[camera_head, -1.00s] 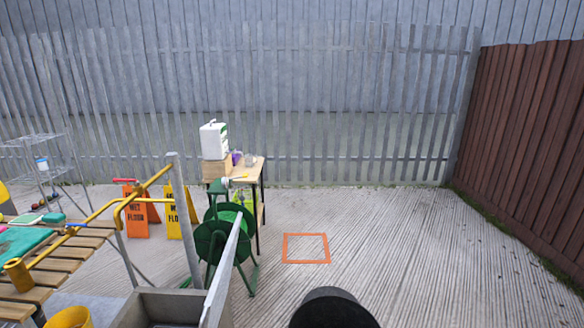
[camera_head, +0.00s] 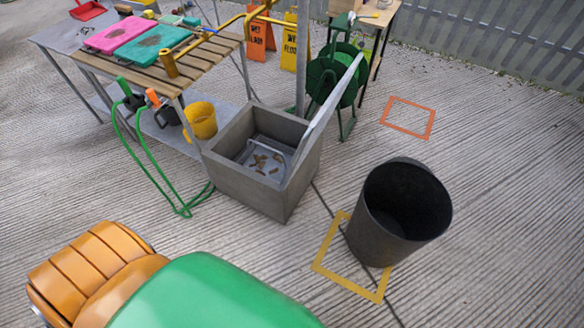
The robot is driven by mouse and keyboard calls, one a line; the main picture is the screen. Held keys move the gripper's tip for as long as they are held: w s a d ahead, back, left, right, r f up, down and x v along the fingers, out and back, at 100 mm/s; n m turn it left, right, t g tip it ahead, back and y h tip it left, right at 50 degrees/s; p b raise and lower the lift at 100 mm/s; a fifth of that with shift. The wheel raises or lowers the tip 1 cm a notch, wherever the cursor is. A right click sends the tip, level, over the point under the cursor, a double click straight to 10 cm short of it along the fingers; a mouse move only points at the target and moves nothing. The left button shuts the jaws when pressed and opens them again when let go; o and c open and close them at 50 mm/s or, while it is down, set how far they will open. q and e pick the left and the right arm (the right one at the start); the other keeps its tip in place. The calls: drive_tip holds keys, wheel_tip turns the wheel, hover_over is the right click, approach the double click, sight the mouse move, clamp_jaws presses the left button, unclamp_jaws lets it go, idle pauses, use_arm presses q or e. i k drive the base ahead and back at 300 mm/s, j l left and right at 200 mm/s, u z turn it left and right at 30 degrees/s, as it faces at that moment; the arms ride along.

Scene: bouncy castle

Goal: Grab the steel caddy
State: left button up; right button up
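A grey metal tray-like thing with a thin raised handle (camera_head: 268,160) lies inside the square grey trough (camera_head: 246,192). It looks like the steel caddy, but I cannot tell for sure. Several small brown pieces lie in or under it. The trough's walls hide part of its sides, and a pale sloping bar passes over the trough's right side. Neither of my grippers shows in the head view.
A black bin (camera_head: 390,225) stands by a yellow floor square (camera_head: 345,285), right of the trough. A slatted bench (camera_head: 185,62), yellow bucket (camera_head: 201,121) and green hose reel (camera_head: 335,75) stand behind. A green and orange shape at bottom left is unclear.

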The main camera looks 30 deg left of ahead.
sight(262, 148)
drive_tip(key=u, duration=1.15)
drive_tip(key=i+j+z, duration=0.3)
drive_tip(key=j+z, duration=0.15)
drive_tip(key=i+j+z, duration=0.25)
drive_tip(key=j+z, duration=0.2)
drive_tip(key=j, duration=0.2)
drive_tip(key=i+j+z, duration=0.1)
drive_tip(key=j+z, duration=0.3)
drive_tip(key=j, duration=0.25)
drive_tip(key=j+z, duration=0.45)
drive_tip(key=j, duration=0.2)
drive_tip(key=j+z, duration=0.45)
drive_tip(key=j, duration=0.25)
